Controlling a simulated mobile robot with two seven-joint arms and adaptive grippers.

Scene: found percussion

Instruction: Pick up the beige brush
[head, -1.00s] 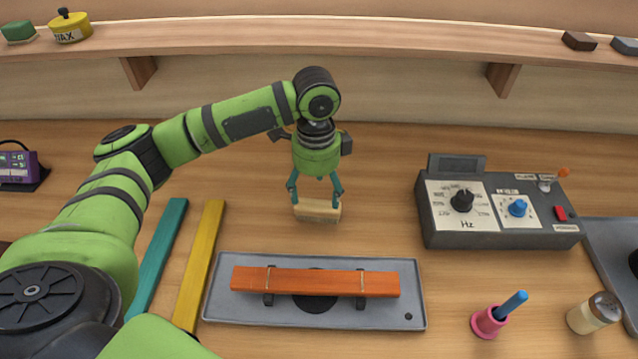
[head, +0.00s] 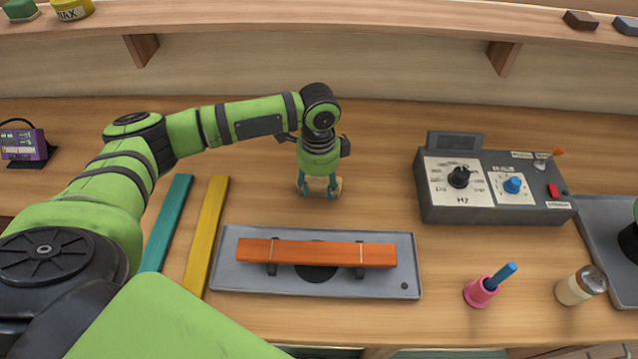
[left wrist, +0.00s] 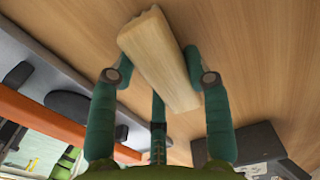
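The beige brush (head: 320,188) is a small pale block at the mid-back of the wooden table, left of the grey Hz box. My left gripper (head: 318,186) points down over it, and its teal fingers partly cover it. In the left wrist view the brush (left wrist: 158,58) lies at a slant between the fingers. The left gripper (left wrist: 157,68) looks shut on it, with fingers close against both long sides. The brush appears to be at table level; I cannot tell whether it is lifted. My right gripper is in neither view.
In front stands a grey tray (head: 225,272) with an orange bar (head: 315,253). Teal (head: 166,225) and yellow (head: 206,235) bars lie left. The grey Hz box (head: 493,205), a pink cup (head: 480,292) and a shaker (head: 580,286) stand right. A shelf (head: 330,22) runs behind.

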